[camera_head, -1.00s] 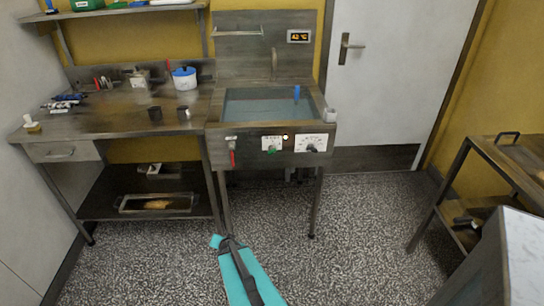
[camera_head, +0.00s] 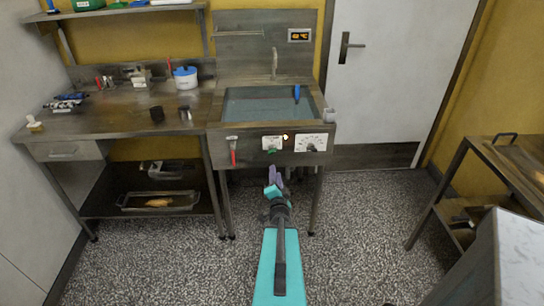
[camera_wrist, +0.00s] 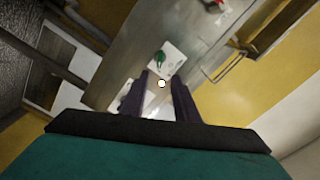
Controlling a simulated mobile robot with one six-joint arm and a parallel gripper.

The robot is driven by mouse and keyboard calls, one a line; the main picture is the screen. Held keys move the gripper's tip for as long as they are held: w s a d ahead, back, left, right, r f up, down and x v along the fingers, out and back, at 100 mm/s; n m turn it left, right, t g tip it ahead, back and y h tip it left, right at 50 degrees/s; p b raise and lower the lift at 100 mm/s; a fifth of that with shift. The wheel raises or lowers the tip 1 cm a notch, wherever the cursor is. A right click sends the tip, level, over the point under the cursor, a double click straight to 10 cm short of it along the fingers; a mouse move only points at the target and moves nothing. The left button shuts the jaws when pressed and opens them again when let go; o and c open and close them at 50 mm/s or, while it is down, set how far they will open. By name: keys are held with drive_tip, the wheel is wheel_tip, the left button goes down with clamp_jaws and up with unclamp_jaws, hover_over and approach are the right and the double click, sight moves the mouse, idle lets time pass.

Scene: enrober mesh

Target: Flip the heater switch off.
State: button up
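The heater switch (camera_head: 272,151) is a green lever on a white plate at the middle of the sink unit's front panel. It also shows in the wrist view (camera_wrist: 159,57), beyond my fingertips. A small lamp (camera_head: 285,137) beside the plate glows pale. In the wrist view it appears between my fingers. My gripper (camera_head: 274,171) is just below the panel in the head view. The wrist view shows its two dark fingers (camera_wrist: 161,80) apart with nothing between them. I cannot tell whether they touch the panel.
A dial plate (camera_head: 311,143) is right of the switch, and a red-handled lever (camera_head: 233,150) hangs at the left. The water-filled basin (camera_head: 262,104) is above. A workbench (camera_head: 110,121) stands at left, a cart (camera_head: 470,150) at right. The floor between is clear.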

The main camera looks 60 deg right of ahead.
sight(273, 150)
drive_tip(key=shift+w+d+f+b, duration=0.1)
drive_tip(key=shift+w+f+b, duration=0.05)
drive_tip(key=shift+b, duration=0.2)
drive_tip(key=b+x, duration=0.4)
drive_tip(key=b, duration=0.3)
drive_tip(key=shift+d+f+b, duration=0.1)
drive_tip(key=shift+b, duration=0.2)
idle(0.3)
drive_tip(key=b, duration=0.2)
drive_tip(key=shift+w+d+b, duration=0.3)
drive_tip(key=shift+d+b, duration=0.1)
drive_tip(key=b+x, duration=0.4)
drive_tip(key=x, duration=0.4)
idle(0.6)
drive_tip(key=shift+d, duration=0.15)
drive_tip(key=shift+c, duration=0.4)
